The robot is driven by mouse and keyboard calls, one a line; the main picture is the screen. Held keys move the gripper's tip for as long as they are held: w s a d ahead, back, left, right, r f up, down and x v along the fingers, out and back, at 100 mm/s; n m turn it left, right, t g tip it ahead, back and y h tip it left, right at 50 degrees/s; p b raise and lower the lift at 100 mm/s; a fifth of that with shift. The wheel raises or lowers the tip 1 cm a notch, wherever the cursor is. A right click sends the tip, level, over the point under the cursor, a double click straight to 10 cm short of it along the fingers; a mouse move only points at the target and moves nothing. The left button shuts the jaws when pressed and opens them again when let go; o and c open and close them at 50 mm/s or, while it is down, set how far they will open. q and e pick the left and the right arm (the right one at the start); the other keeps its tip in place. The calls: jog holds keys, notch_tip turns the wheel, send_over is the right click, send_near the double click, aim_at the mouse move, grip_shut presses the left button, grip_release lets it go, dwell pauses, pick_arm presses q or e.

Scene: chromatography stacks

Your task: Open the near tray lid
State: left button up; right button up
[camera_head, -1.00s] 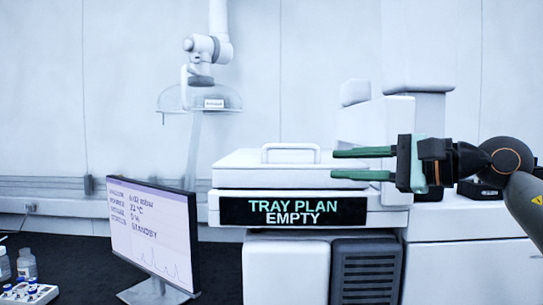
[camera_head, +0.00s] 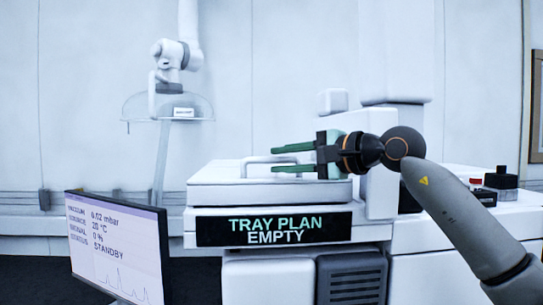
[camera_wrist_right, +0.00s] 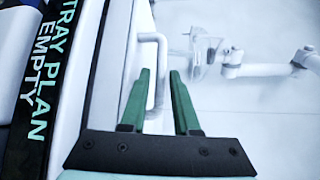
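The white tray lid (camera_head: 230,192) lies flat and closed on the instrument above the "TRAY PLAN EMPTY" sign (camera_head: 275,230). Its white bar handle (camera_head: 246,168) stands on top, its right part behind my fingers. My right gripper (camera_head: 275,159) comes from the right, open, its green fingers level, one above the other in the head view. In the right wrist view the handle (camera_wrist_right: 161,62) shows between the spread fingertips (camera_wrist_right: 160,72), with gaps beside it; whether a finger touches it I cannot tell. My left gripper is not in view.
A monitor (camera_head: 115,245) reading STANDBY stands at the lower left. A clear domed cover (camera_head: 180,105) with a white arm above it is behind, left of the lid. A taller white housing (camera_head: 395,50) rises behind the gripper. Space above the lid looks free.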

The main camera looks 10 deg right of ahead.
aim_at(276, 161)
jog(key=shift+x, duration=1.55)
grip_shut()
